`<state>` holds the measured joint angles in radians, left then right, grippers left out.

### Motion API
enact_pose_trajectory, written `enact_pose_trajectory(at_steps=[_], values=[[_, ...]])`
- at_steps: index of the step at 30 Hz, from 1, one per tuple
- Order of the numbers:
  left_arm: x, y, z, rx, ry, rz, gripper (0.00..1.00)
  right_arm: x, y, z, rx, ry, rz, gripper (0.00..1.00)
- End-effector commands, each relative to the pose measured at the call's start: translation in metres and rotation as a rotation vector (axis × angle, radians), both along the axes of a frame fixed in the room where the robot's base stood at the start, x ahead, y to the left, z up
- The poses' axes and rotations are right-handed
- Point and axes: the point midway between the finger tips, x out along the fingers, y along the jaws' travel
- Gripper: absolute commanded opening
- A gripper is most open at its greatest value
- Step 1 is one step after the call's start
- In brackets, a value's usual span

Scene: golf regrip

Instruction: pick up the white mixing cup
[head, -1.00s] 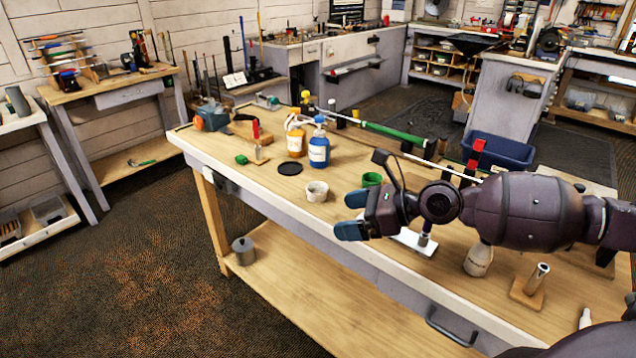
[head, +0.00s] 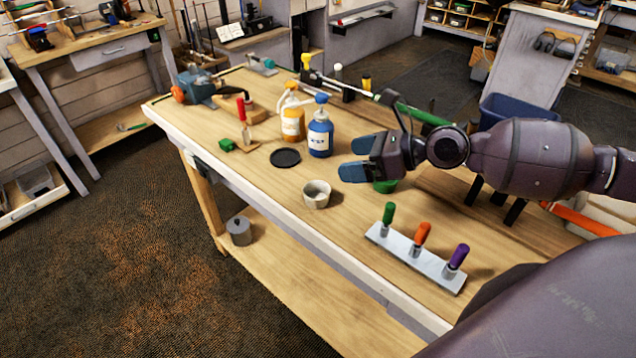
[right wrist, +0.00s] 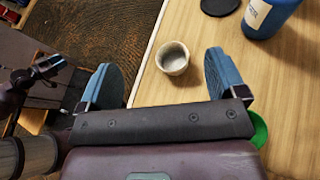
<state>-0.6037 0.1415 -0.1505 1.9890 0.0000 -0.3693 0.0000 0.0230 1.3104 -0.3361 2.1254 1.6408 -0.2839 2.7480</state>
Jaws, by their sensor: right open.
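The white mixing cup (head: 316,194) stands upright and open-topped on the workbench near its front edge. It also shows in the right wrist view (right wrist: 173,59), beyond and between the two blue fingertips, nearer the right one. My right gripper (head: 354,158) is open and empty. In the head view its fingers point left, above the bench and up and to the right of the cup, apart from it. The blue fingers also show in the right wrist view (right wrist: 166,82). My left gripper is not in view.
A blue bottle (head: 320,134), an amber bottle (head: 292,119) and a black disc (head: 285,158) stand behind the cup. A green cup (head: 384,186) sits partly hidden below my right gripper. A white rack (head: 415,257) with coloured handles lies to the right. Bench left of the cup is clear.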

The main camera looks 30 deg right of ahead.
Motion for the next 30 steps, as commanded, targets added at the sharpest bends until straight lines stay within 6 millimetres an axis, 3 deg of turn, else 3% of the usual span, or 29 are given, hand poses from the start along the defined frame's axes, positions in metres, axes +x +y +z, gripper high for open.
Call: enact_pose_trajectory(at_steps=[5, 17, 30], values=[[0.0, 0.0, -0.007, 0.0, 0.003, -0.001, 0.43, 0.0, 0.0, -0.017, 0.003, 0.004, -0.001, 0.9], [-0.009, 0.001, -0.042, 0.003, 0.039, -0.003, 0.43, 0.0, 0.0, -0.088, 0.001, 0.005, -0.002, 0.9], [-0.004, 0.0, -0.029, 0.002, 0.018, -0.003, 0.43, 0.018, 0.018, -0.089, 0.002, -0.003, 0.001, 0.9]])
